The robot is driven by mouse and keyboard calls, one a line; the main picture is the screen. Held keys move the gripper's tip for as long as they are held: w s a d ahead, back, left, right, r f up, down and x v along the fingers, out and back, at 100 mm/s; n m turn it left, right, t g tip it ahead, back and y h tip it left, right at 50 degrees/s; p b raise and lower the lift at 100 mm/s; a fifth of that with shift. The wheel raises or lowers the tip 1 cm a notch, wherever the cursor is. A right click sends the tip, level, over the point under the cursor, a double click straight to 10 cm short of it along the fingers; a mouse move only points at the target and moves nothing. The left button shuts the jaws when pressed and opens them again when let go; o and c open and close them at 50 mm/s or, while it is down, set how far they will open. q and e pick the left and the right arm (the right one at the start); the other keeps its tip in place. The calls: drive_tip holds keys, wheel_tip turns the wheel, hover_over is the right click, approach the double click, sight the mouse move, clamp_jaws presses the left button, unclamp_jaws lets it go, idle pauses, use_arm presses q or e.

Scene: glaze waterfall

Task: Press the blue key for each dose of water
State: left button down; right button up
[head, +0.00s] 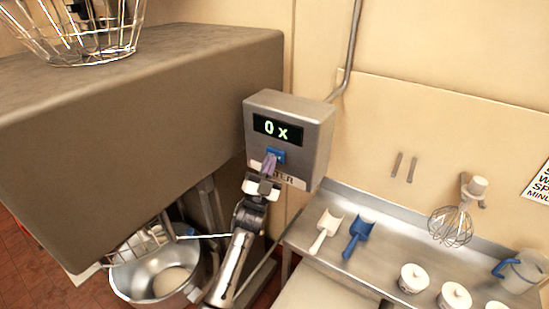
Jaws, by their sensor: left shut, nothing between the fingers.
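A grey metal box, the water dispenser (316,140), is fixed at the middle of the view. Its dark display (277,129) reads "0 x" in green. The blue key (279,154) sits just below the display. My left gripper (268,163) is shut and empty, its fingertips right in front of the key and covering part of it. I cannot tell whether the tips touch the key. The gripper also hides part of the label under the key. My right gripper is not in view.
A metal bowl (137,283) with a pale lump and a wire tool stands below the big grey machine (150,90). On the right, a steel counter (385,246) holds a white scoop (325,231), a blue scoop (358,236), several white tubs and a jug (523,272).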

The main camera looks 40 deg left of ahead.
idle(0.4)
use_arm(q)
drive_tip(key=shift+w+b, duration=0.4)
drive_tip(key=shift+w, duration=0.15)
idle(0.4)
drive_tip(key=shift+s, duration=0.2)
drive_tip(key=shift+s+p, duration=0.55)
drive_tip(key=shift+s, duration=0.2)
